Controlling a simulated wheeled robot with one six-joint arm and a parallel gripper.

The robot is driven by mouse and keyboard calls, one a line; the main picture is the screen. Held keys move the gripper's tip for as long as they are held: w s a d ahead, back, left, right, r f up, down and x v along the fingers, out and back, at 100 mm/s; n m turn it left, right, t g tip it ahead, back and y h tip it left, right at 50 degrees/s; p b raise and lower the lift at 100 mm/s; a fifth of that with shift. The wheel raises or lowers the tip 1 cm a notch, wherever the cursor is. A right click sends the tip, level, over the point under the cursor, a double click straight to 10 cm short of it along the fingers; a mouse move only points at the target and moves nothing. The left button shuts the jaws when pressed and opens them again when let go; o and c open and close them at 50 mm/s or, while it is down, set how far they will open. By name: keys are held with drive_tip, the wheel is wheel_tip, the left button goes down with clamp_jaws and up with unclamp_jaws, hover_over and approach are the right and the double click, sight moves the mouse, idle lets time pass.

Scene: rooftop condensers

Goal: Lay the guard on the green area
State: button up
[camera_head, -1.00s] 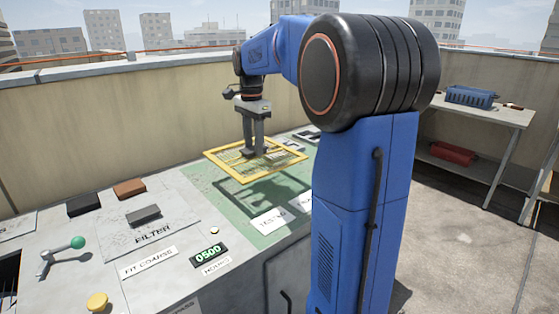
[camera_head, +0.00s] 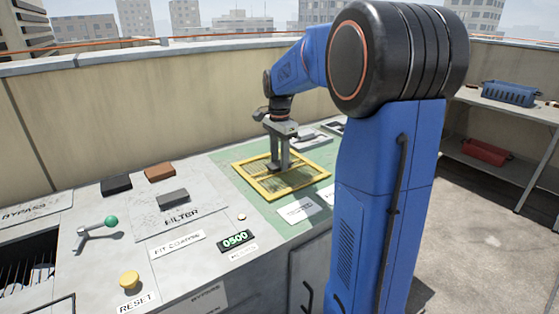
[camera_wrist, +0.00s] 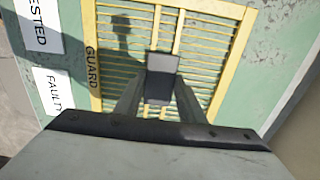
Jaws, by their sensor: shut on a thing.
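The guard (camera_head: 259,184), a yellow frame with thin slats, lies flat over the green area (camera_head: 232,156) in the head view, with little or no gap visible under it. In the wrist view the guard (camera_wrist: 205,14) fills the middle, and the green area (camera_wrist: 285,45) shows beside it. My gripper (camera_head: 279,168) points down at the guard's middle and is shut on its grey handle. The handle (camera_wrist: 160,80) shows between the fingers in the wrist view.
Labels lie on the green area's near edge, one of them reading FAULTY (camera_wrist: 50,90). To the left are a filter plate with a grey block (camera_head: 172,197), a black block (camera_head: 116,184), a brown block (camera_head: 160,172), a green-knobbed lever (camera_head: 100,230) and a yellow button (camera_head: 129,279). A wall stands behind.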

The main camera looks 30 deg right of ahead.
sight(279, 163)
drive_tip(key=shift+f, duration=0.1)
drive_tip(key=o, duration=1.3)
wheel_tip(279, 163, up, 12)
drive_tip(key=shift+r, duration=0.1)
idle(0.3)
